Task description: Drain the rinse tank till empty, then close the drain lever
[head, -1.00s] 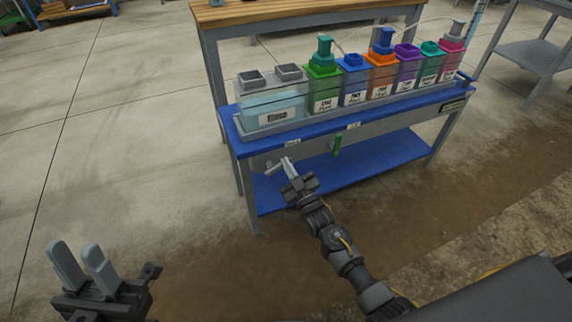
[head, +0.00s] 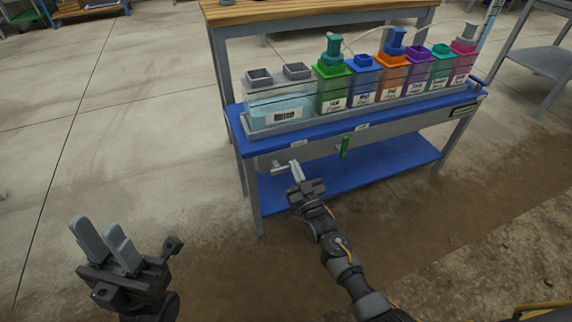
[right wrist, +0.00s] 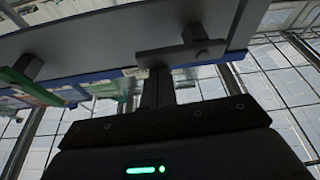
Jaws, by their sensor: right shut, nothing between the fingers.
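The rinse tank (head: 265,108) is a clear box at the left end of the skid, labelled Rinse, with pale blue liquid in its lower part. A grey lever (head: 280,167) sits on the skid front below it, under a small label too small to read; it also shows in the right wrist view (right wrist: 178,53). My right gripper (head: 297,170) is shut and empty, its fingertips at the lever; in the right wrist view they reach up to it, and I cannot tell whether they touch. My left gripper (head: 104,240) is open and empty, above the floor, far from the skid.
A green lever (head: 344,147) hangs further right on the skid front. Several coloured tanks stand on the blue bench (head: 400,123), right of the rinse tank. A blue lower shelf (head: 395,157) lies beneath. The floor at left is clear.

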